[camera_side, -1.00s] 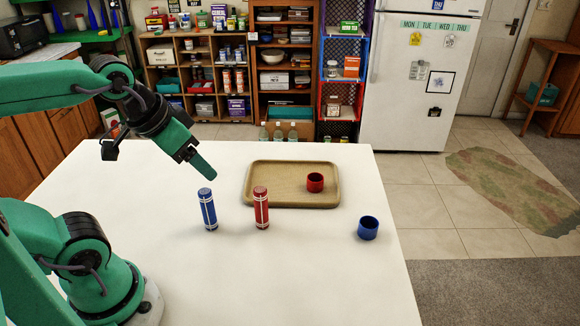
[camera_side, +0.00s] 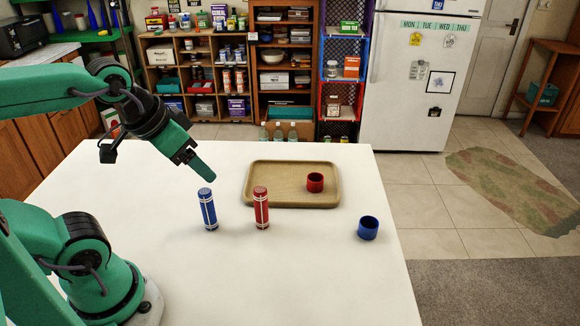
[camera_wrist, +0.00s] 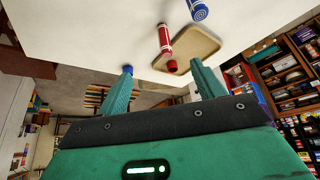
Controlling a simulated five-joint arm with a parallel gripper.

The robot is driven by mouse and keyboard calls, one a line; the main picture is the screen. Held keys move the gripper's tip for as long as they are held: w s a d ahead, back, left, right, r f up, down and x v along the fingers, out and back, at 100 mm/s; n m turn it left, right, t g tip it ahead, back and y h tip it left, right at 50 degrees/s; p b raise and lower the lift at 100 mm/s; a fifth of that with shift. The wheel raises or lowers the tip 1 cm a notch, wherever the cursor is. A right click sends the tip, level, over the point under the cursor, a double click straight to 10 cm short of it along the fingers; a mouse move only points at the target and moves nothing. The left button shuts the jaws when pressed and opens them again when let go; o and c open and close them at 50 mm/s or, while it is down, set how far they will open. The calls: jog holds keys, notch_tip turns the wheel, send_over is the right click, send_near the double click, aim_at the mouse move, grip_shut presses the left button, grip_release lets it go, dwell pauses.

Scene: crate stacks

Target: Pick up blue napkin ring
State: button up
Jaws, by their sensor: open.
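The blue napkin ring (camera_side: 368,228) stands on the white table near its right edge, to the right of the red cylinder. It also shows small in the wrist view (camera_wrist: 128,69), just beyond the tip of the left finger. A red napkin ring (camera_side: 315,182) sits on the wooden tray (camera_side: 270,166). My gripper (camera_side: 203,170) is open and empty, held above the table left of the tray, well apart from the blue ring. In the wrist view my gripper's two fingers (camera_wrist: 158,82) are spread wide.
A blue striped cylinder (camera_side: 208,210) and a red striped cylinder (camera_side: 261,208) stand upright on the table between my gripper and the blue ring. The table's front middle (camera_side: 290,280) is clear. Shelves and a fridge stand behind the table.

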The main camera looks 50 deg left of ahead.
jog(key=w+d+m+g, duration=0.2)
jog(key=w+d, duration=0.2)
jog(key=w, duration=0.6)
jog(key=w+d+m+g, duration=0.1)
jog(key=w+d, duration=0.3)
jog(key=w, duration=0.6)
jog(key=shift+w+d+f+m+g, duration=0.45)
jog(key=shift+w+d+f, duration=1.5)
jog(key=shift+f, duration=1.2)
jog(key=shift+w+d+f+m+g, duration=0.4)
jog(key=shift+w+d+f, duration=1.55)
jog(key=shift+f, duration=1.2)
jog(key=shift+w+d+f+m+g, duration=0.45)
jog(key=shift+w+d+f, duration=1.45)
jog(key=shift+f, duration=1.25)
jog(key=shift+w+a+f, duration=0.1)
jog(key=shift+w+a, duration=0.1)
